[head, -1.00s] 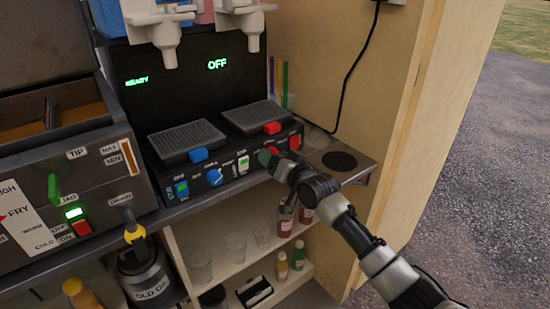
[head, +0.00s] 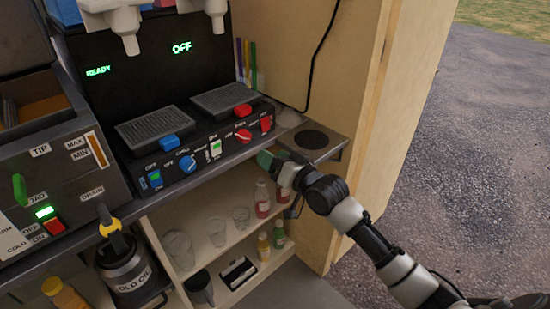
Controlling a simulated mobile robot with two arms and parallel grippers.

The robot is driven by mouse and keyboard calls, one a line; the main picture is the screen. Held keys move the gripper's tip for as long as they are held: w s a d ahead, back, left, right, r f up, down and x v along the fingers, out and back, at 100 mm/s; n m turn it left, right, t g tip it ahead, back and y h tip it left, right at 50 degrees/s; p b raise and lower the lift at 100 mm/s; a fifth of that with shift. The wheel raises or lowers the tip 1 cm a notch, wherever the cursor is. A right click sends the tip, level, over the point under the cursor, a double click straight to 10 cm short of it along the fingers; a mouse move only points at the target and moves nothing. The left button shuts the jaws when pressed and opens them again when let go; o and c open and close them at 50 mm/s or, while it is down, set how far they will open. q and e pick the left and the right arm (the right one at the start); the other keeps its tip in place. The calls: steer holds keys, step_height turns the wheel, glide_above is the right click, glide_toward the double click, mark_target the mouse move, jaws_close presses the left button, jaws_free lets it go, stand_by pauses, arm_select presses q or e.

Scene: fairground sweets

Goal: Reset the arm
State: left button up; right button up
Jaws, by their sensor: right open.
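My right arm comes in from the lower right. My right gripper (head: 268,160) has green-tipped fingers and is open and empty, just in front of the counter edge below the slush machine's panel. It stands apart from the red knob (head: 243,135). The slush machine (head: 200,135) has a blue knob (head: 187,164), rocker switches and two drip trays. Its displays read READY on the left and OFF on the right. My left gripper is not in view.
A fryer (head: 60,190) stands at the left, with an old-oil can (head: 125,270) below. Shelves under the counter hold clear cups (head: 179,248), red bottles (head: 262,199) and small bottles (head: 279,235). A wooden side wall (head: 360,130) bounds the right. Open gravel (head: 460,150) lies beyond.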

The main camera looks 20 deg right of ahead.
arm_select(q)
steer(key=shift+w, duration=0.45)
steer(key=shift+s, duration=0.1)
arm_select(e)
steer(key=shift+f, duration=0.1)
